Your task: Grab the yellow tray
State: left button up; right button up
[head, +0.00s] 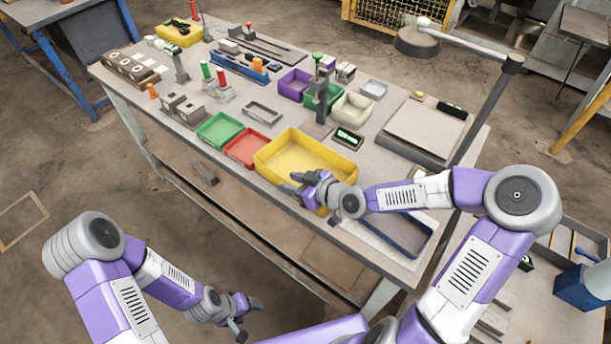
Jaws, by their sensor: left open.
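A large yellow tray (272,147) sits at the near edge of the workbench and looks empty. My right gripper (290,183) is at the tray's near side, overlapping its front wall and rim in the head view. Its fingers are small and dark there, so I cannot tell whether they are open or shut, or touching the rim. My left gripper (251,319) is open and empty, low in front of the bench and well away from the tray.
A red tray (247,148) and a green tray (219,130) stand left of the yellow tray. A blue-rimmed tray (405,238) lies to the right. Another yellow tray (178,40) is at the far end.

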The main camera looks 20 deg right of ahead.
jog(key=shift+w+a+f, duration=0.2)
jog(key=shift+w+a, duration=0.1)
jog(key=shift+w, duration=0.05)
jog(key=shift+c, duration=0.5)
grip_shut()
dwell(0.8)
